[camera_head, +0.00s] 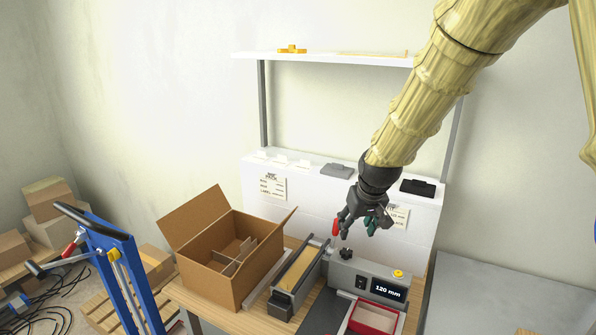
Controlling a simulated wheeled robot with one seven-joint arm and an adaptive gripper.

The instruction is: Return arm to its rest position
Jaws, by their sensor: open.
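My gripper (357,226) is open at the end of my arm, which reaches down from the top right. It hangs above the grey machine (346,272), whose display reads 120 mm. A small red part (336,228) shows beside the left finger; I cannot tell whether they touch. Nothing is clearly held between the fingers. A dark knob (346,253) stands on the machine below the gripper.
An open cardboard box (212,272) with dividers stands on the wooden bench left of the machine. A red-rimmed tray (374,319) is at the front. A shelf (330,60) spans behind the arm. A blue lift frame (121,275) stands at left.

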